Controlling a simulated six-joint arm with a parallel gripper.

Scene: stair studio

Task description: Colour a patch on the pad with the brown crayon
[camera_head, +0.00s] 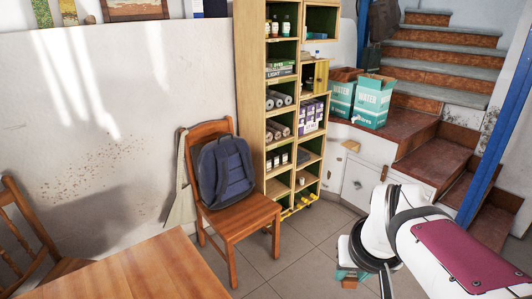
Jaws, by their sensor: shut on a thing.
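Neither the pad nor the brown crayon shows in this view. My white arm with a maroon panel enters at the lower right, and its visible part bends down out of the bottom of the picture. My gripper's fingers do not show, so what they hold cannot be seen.
A bare wooden table corner (130,272) fills the lower left, with a chair (22,235) beside it. A wooden chair (243,222) holds a blue backpack (226,172). A tall shelf (252,90), water boxes (373,101) and stairs (440,62) stand behind. Tiled floor (300,262) lies between.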

